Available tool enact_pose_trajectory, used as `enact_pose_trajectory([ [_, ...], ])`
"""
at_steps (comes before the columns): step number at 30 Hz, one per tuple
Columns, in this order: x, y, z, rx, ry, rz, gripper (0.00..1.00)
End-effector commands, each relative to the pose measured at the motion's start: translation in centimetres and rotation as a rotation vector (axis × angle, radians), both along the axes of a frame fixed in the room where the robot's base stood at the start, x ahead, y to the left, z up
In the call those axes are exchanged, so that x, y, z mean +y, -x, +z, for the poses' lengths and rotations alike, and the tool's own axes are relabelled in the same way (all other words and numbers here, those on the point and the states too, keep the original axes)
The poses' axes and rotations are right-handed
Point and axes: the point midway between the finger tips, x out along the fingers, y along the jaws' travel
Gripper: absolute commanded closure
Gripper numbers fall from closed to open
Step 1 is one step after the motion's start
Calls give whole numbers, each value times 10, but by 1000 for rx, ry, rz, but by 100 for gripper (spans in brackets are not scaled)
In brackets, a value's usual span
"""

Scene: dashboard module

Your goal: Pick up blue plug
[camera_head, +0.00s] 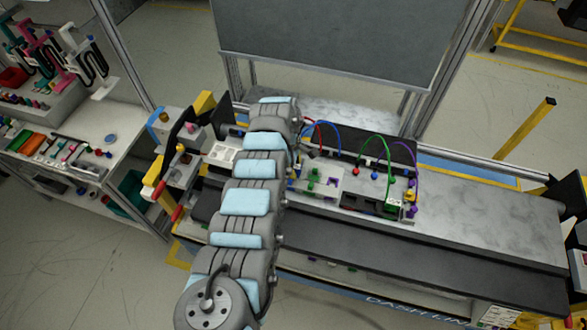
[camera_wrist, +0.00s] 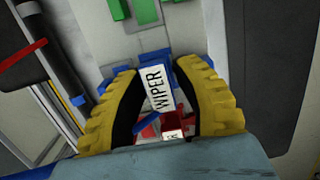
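In the wrist view my gripper (camera_wrist: 162,75) has its two yellow ribbed fingers apart. A white tag reading "WIPER" (camera_wrist: 158,86) shows between them, with gaps on both sides. A thin blue part (camera_wrist: 148,125) lies below the tag, partly hidden; I cannot tell whether it belongs to the blue plug. A red piece (camera_wrist: 150,133) is close to it. Blue pieces also show beyond the left fingertip (camera_wrist: 118,70). In the head view a blue plug-like piece (camera_head: 375,176) stands on the dashboard module, right of my arm. My arm hides much of the gripper there.
Red (camera_head: 355,171), yellow (camera_head: 405,179) and purple (camera_head: 411,197) pieces stand near the blue one. Blue (camera_head: 342,131) and green (camera_head: 372,139) cables arch above the module. The grey bench top (camera_head: 490,205) at right is clear. A cluttered side table (camera_head: 125,125) stands at left.

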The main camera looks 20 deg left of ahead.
Motion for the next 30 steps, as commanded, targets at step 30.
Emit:
enact_pose_trajectory([
  [30, 0, 0, 3, 0, -1, 0, 100],
])
